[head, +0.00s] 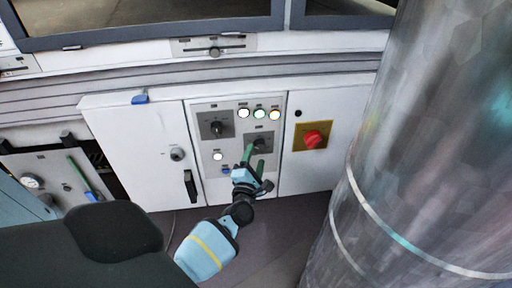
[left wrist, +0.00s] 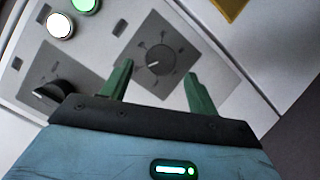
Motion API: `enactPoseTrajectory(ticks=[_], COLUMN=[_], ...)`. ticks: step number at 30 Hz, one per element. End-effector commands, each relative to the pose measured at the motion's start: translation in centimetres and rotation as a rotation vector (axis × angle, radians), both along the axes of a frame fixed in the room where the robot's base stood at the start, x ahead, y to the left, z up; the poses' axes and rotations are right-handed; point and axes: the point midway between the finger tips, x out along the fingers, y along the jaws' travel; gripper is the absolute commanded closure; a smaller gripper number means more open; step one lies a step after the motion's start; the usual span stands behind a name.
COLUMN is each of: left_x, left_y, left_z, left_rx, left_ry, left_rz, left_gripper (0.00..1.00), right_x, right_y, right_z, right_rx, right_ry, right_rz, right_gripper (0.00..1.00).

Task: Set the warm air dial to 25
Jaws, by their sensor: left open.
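Two dark dial plates sit on the white control panel (head: 196,160); their labels are too small to read, so I cannot tell which is the warm air dial. One dial (head: 259,143) is at the right, just beyond my left gripper (head: 254,157), which partly covers it. In the left wrist view this dial's round knob (left wrist: 159,60), with a pale pointer line and tick marks around it, shows between the green fingertips (left wrist: 158,72). The fingers are open and appear apart from the knob. The other dial (head: 216,124) is at the upper left; it also shows in the left wrist view (left wrist: 55,93).
Several lit buttons (head: 260,113) line the panel's top. A red rotary switch (head: 313,139) on a yellow plate is to the right. A white cabinet door (head: 140,150) stands to the left. A large metal cylinder (head: 430,150) fills the right side.

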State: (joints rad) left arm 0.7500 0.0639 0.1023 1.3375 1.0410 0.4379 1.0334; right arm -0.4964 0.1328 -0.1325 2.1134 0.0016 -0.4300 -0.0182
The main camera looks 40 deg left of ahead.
Motion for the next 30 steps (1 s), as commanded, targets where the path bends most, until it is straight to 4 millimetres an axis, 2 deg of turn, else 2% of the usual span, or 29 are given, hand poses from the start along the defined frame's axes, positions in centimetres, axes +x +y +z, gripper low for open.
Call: enactPoseTrajectory(ticks=[3, 10, 30], left_x=[-1.9, -4.1, -4.5], left_y=[-1.0, -2.0, -2.3], left_z=[-0.2, -0.5, -0.7], left_rx=[-0.002, -0.001, 0.004], left_ry=[-0.001, 0.0, 0.004], left_rz=[0.001, 0.001, 0.0], left_gripper=[0.4, 0.4, 0.4], right_x=[0.1, -0.1, -0.7], right_y=[0.0, 0.2, 0.3], right_z=[0.4, 0.7, 0.6], right_rx=[0.0, 0.003, 0.004], right_ry=[-0.004, -0.002, 0.011], right_rz=[0.001, 0.001, 0.002], right_gripper=[0.64, 0.64, 0.64])
